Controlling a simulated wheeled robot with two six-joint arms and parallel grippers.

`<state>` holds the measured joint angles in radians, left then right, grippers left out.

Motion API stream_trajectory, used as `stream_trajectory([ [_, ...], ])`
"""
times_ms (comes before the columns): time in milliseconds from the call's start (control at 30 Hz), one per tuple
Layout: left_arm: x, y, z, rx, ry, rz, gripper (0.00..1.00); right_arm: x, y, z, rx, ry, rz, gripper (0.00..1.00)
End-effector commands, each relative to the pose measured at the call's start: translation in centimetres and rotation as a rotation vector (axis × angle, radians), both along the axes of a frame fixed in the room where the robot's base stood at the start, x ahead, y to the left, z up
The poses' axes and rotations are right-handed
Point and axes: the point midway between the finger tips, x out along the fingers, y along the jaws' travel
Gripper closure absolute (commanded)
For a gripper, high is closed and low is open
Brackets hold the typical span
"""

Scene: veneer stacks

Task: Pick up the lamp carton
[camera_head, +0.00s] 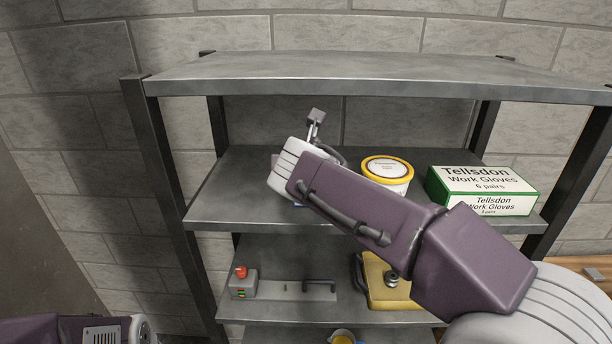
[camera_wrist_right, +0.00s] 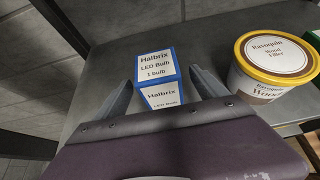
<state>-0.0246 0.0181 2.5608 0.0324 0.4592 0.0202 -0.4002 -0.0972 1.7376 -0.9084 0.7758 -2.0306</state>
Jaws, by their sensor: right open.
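The lamp carton is a small white and blue box labelled "Halbrix LED Bulb 1 bulb" (camera_wrist_right: 157,66). It stands on the grey shelf in the right wrist view. My right gripper (camera_wrist_right: 162,76) is open, with one finger on each side of the carton; whether either finger touches it I cannot tell. In the head view my right wrist hides nearly all of the carton, and only a bit of blue shows below it. Part of my left arm shows at the lower left of the head view; its fingers are out of view.
A yellow-lidded wood filler tub (camera_head: 387,174) stands right of the carton. A green and white work gloves box (camera_head: 482,190) is further right. An upper shelf board (camera_head: 380,75) hangs above. The lower shelf holds a grey box with a red button (camera_head: 243,283) and a yellow item (camera_head: 388,285).

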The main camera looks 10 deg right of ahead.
Motion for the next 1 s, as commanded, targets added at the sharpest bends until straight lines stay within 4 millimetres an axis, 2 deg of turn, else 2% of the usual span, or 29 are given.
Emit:
stream_trajectory([
  [133,0.0,0.0,0.3,0.000,0.000,0.000,0.10,0.5,-0.2,-0.3,-0.002,0.003,-0.001,0.18],
  [400,0.0,0.0,1.3,0.000,0.000,0.000,0.10,4.1,-1.1,-2.5,0.000,0.002,-0.002,0.18],
  [633,0.0,0.0,1.2,0.000,0.000,0.000,0.10,4.5,-1.2,-2.8,0.000,0.000,0.000,0.18],
  [667,0.0,0.0,1.2,0.000,0.000,0.000,0.10,4.4,-1.2,-2.8,0.000,0.000,0.000,0.21],
  [800,0.0,0.0,1.2,0.000,0.000,0.000,0.10,4.4,-1.2,-2.8,0.000,0.000,0.000,0.60],
  [900,0.0,0.0,1.2,0.000,0.000,0.000,0.10,4.4,-1.2,-2.8,0.000,0.000,0.000,0.84],
  [1000,0.0,0.0,1.2,0.000,0.000,0.000,0.10,4.4,-1.2,-2.7,0.000,0.000,0.000,0.84],
])
